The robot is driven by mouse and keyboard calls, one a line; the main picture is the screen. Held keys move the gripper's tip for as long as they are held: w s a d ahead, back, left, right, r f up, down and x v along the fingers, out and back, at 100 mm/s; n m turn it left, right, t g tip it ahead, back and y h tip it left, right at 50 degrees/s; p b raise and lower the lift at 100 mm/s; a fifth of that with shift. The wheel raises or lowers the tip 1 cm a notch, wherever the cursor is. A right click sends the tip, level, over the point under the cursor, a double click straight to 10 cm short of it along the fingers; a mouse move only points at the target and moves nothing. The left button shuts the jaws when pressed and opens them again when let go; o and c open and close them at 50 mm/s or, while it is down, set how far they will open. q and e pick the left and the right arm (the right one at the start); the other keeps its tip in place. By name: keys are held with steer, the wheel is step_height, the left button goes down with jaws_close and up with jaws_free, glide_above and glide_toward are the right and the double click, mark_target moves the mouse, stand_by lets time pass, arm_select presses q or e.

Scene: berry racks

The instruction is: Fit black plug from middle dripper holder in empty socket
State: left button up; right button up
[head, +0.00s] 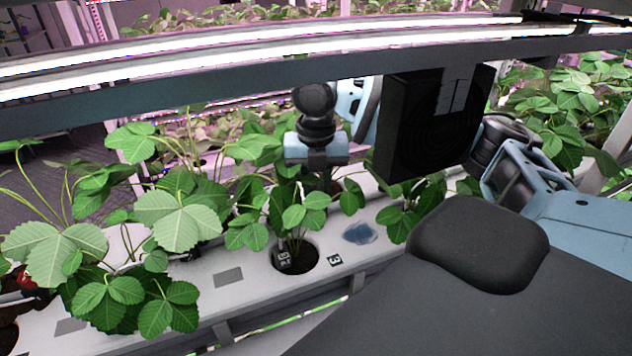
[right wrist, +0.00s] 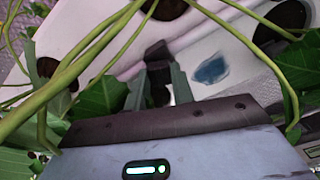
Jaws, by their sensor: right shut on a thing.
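In the right wrist view my right gripper (right wrist: 157,76) is shut on a small black piece, which looks like the black plug (right wrist: 158,50), showing at the fingertips. In the head view the right gripper (head: 318,180) points down among leaves above the white gutter; its fingertips and the plug are mostly hidden there. A dark dripper holder with small markings (head: 284,258) stands in the round planting hole in the middle of the gutter, below and left of the gripper. I cannot make out the empty socket. My left gripper is not in view.
The white gutter (head: 385,212) carries strawberry plants (head: 180,212) with leaves around the gripper. A number 3 label (head: 335,260) and a blue puddle (head: 360,233) lie on it. A bright lamp bar (head: 250,50) crosses overhead. Stems (right wrist: 75,75) cross close to the wrist camera.

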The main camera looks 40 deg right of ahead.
steer(key=shift+f, duration=0.7)
stand_by(0.9)
steer(key=o, duration=1.4)
steer(key=shift+o, duration=0.2)
steer(key=shift+r, duration=0.1)
